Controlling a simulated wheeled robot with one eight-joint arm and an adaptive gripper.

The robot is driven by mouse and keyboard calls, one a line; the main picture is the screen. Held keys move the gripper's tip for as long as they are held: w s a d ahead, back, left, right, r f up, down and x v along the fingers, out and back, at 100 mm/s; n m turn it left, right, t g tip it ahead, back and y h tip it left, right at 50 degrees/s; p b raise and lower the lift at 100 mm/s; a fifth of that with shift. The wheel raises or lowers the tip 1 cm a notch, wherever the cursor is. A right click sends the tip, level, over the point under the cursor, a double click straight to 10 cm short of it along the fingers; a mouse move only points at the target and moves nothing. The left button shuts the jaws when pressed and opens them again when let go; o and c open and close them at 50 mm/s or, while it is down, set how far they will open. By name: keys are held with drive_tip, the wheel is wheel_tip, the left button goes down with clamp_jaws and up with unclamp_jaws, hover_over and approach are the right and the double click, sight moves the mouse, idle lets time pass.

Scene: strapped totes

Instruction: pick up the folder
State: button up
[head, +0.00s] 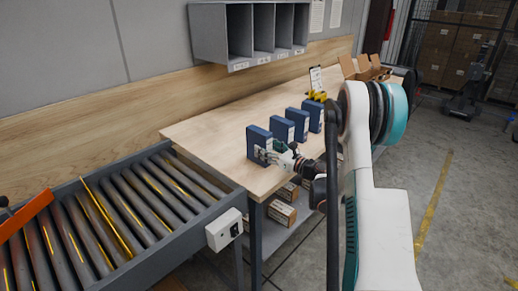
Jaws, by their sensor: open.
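Several dark blue folders stand upright in a row on the wooden table (205,133). The nearest folder (255,138) stands close to the table's front left part, with a pale label on its edge. Two more folders, the second (281,131) and the third (297,121), stand behind it, with another (315,113) farther back. My gripper (266,153) is open beside the nearest folder, at its right side. The fingers overlap the folder in the picture, and I cannot tell whether they touch it. My arm hides part of the table's right side.
A roller conveyor (120,215) with an orange bar (25,217) lies at the left, against the table. A grey pigeonhole shelf (250,35) hangs on the wall. An open cardboard box (365,68) and a yellow device (317,95) are farther back. Boxes (282,212) lie below the table.

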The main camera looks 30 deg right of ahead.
sight(259, 143)
drive_tip(key=shift+r+b+x, duration=0.15)
drive_tip(key=shift+b+x, duration=0.25)
drive_tip(key=shift+x, duration=0.8)
drive_tip(key=shift+r+b+x, duration=0.1)
drive_tip(key=shift+b+x, duration=0.3)
drive_tip(key=shift+x, duration=0.8)
drive_tip(key=shift+d, duration=0.1)
drive_tip(key=c, duration=1.3)
